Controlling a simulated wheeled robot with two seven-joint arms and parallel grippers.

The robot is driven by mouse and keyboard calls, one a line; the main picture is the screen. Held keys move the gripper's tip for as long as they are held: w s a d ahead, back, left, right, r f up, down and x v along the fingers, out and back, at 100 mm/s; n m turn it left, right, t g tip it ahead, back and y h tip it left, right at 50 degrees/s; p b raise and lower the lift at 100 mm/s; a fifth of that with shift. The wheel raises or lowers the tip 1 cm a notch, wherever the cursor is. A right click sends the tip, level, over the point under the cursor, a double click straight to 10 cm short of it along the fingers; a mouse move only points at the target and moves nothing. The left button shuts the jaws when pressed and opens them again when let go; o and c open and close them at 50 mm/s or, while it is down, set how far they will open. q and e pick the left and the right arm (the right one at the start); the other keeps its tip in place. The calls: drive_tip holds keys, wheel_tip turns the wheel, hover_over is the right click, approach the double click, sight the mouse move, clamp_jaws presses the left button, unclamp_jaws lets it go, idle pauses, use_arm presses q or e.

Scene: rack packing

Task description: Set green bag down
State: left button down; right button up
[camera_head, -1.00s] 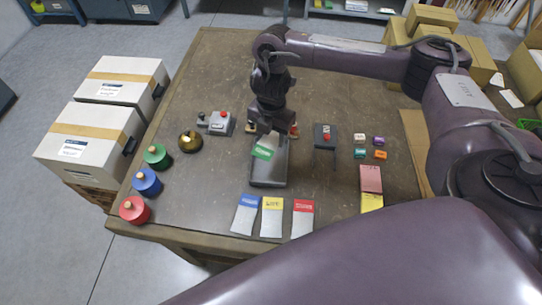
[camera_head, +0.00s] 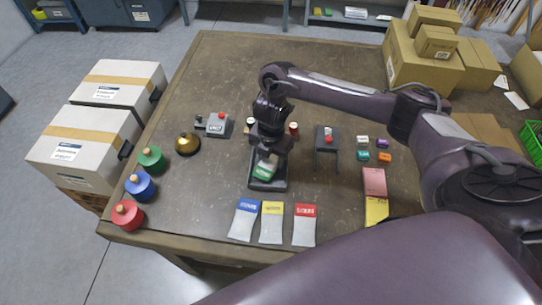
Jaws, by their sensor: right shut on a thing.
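The green bag (camera_head: 265,169), a small pouch with a green label and pale body, is in my right gripper (camera_head: 268,155). The gripper points down and is shut on the bag's upper part. The bag is over a dark rectangular tray (camera_head: 262,185) near the table's middle. I cannot tell whether its lower end touches the tray. The gripper and wrist hide much of the tray's far part. My left gripper is not in view.
Blue (camera_head: 243,219), yellow (camera_head: 272,222) and red (camera_head: 304,224) labelled bags lie in a row in front of the tray. A grey device with a red button (camera_head: 214,124) is at left, a dark stand (camera_head: 327,140) at right.

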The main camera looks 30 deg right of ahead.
sight(271, 159)
drive_tip(key=shift+f, duration=0.2)
drive_tip(key=o, duration=0.7)
wheel_tip(271, 159, up, 12)
drive_tip(key=p, duration=0.5)
drive_tip(key=shift+r, duration=0.25)
